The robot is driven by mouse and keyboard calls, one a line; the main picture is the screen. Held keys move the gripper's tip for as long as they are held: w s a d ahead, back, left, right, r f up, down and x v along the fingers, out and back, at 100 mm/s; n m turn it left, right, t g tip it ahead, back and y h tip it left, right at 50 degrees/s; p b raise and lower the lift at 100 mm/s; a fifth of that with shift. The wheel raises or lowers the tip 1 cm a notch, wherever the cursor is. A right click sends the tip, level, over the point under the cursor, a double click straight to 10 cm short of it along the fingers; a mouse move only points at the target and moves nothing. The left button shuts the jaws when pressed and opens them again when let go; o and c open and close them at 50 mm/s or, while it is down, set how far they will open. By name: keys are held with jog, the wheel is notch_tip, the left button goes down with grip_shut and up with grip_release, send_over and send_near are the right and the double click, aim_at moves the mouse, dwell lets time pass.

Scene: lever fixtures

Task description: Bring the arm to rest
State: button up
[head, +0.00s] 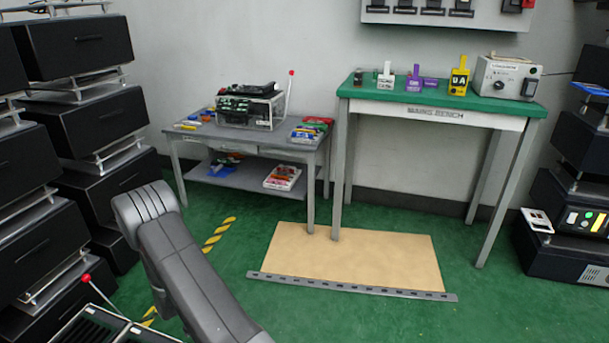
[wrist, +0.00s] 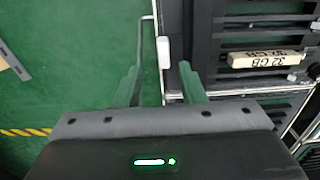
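My gripper (wrist: 158,68) shows in the wrist view with its two green fingers apart and nothing held between them. A pale upright handle (wrist: 163,52) and a thin bent grey rod (wrist: 151,20) show just beyond the gap between the fingertips; I cannot tell how far below they are. In the head view my grey arm (head: 180,260) reaches up from the bottom, left of centre, and the gripper itself is hidden. A red-knobbed lever (head: 87,278) stands at the bottom left on a dark slotted unit (head: 85,330).
Dark drawer stacks (head: 90,120) crowd the left. A low grey table (head: 250,135) and a green-topped bench (head: 440,98) stand at the back. A tan mat (head: 350,257) lies on open green floor. A "32 GB" block (wrist: 265,59) lies right of the fingers.

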notch_tip(320, 180, down, 6)
jog(key=shift+r+b, duration=0.15)
jog(key=shift+b, duration=0.5)
jog(key=shift+s+a+r+p, duration=0.2)
jog(key=shift+s+p, duration=0.1)
jog(key=shift+s, duration=0.35)
